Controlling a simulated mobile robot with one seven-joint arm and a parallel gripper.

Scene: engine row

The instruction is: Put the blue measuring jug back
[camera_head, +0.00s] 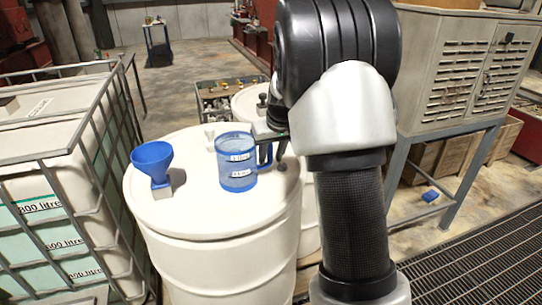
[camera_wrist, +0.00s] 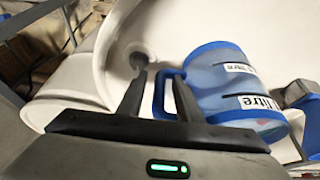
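The blue measuring jug (camera_head: 237,172) stands upright on the white drum's lid (camera_head: 215,215). It is see-through, with a blue rim and white labels, and its handle is on the right, towards my gripper (camera_head: 272,147). In the wrist view the jug (camera_wrist: 228,90) lies right of my gripper (camera_wrist: 160,78). Its blue handle shows between the two spread fingers, nearer the right finger. A gap shows between the left finger and the handle. I cannot tell whether the right finger touches the handle.
A blue funnel (camera_head: 153,160) stands left of the jug on the same lid. A caged tank (camera_head: 70,190) is close on the left. A grey louvred cabinet (camera_head: 465,70) on a stand is at the right. A second drum (camera_head: 247,103) and a crate (camera_head: 213,98) are behind.

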